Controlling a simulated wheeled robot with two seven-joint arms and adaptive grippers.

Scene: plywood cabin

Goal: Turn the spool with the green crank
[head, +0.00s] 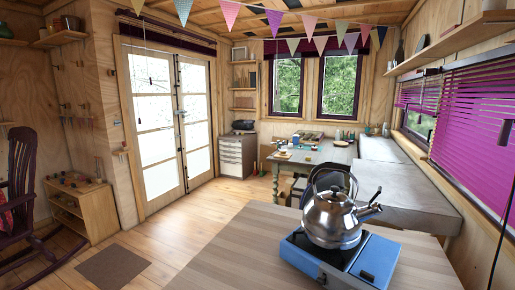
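I cannot make out a spool or a green crank in the head view. Several small items (313,147) lie on the far table (338,155), too small to identify. Neither of my grippers is in view.
A steel kettle (333,218) stands on a blue camping stove (340,262) on the near wooden table (225,265). A grey bench (385,180) runs along the right wall. A rocking chair (22,185) and low shelf (82,205) are at left. Open floor (195,215) lies between.

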